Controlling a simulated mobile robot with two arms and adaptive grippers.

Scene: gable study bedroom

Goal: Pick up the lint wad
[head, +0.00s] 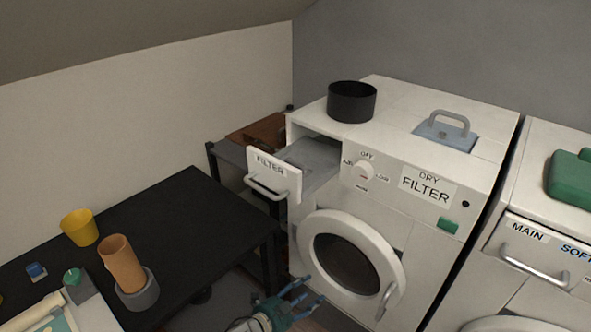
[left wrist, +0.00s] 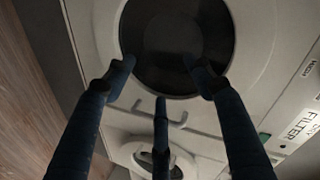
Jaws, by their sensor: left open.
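I cannot make out a lint wad in either view. The filter drawer (head: 274,173), a white front marked FILTER with a bar handle, stands pulled out from the upper left of the white dryer (head: 410,231). A flat grey surface (head: 312,154) shows behind its front; any lint there is too small to tell. My left gripper (head: 305,297) is open and empty, low in front of the dryer's round door (head: 345,263). My right gripper is not in view.
A black pot (head: 352,101) and a blue panel with a grey handle (head: 446,131) are on the dryer top. A black table (head: 170,225) at left holds a yellow cup (head: 80,227) and an orange cylinder in a grey holder (head: 139,288). A second machine (head: 540,240) stands at right.

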